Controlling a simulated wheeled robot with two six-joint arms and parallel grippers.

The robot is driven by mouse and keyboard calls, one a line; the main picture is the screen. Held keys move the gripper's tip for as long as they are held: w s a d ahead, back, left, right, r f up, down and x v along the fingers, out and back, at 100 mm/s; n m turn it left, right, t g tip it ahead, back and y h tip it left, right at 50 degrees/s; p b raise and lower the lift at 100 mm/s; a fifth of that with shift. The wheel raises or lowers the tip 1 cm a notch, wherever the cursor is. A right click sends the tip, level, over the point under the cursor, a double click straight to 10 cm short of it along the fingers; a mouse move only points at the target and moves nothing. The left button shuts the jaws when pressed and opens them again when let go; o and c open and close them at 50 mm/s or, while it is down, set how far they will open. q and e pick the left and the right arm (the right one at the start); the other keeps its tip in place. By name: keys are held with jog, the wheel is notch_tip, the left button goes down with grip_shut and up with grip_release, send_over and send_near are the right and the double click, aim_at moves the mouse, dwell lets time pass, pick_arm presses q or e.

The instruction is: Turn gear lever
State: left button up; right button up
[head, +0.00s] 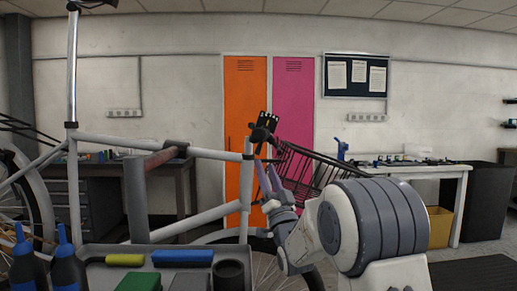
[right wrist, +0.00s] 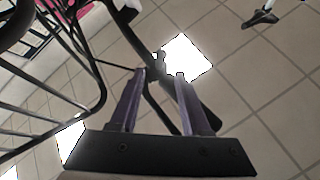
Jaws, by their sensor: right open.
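The bike's dark handlebar (head: 262,134) sits above the head tube near the middle of the head view. In the right wrist view the black handlebar (right wrist: 196,98) runs diagonally behind my fingers. A small dark stub, perhaps the gear lever (right wrist: 159,62), shows between the fingertips; I cannot tell it for certain. My right gripper (head: 268,172) points upward just below the handlebar, its purple fingers apart. In the right wrist view the gripper (right wrist: 161,76) is open, with nothing visibly clamped. My left gripper is not in view.
A black wire basket (head: 300,168) is right of the handlebar, close to my gripper; its bars also fill the left of the right wrist view (right wrist: 40,110). The grey bike frame (head: 200,218) is on the left. A tool tray (head: 97,253) with bottles beside it is in front.

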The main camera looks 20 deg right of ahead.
aim_at(259, 152)
jog(key=p+x, duration=0.1)
jog(key=x, duration=0.7)
jog(key=shift+c, duration=0.4)
grip_shut()
jog(key=shift+a, duration=0.15)
dwell(0.8)
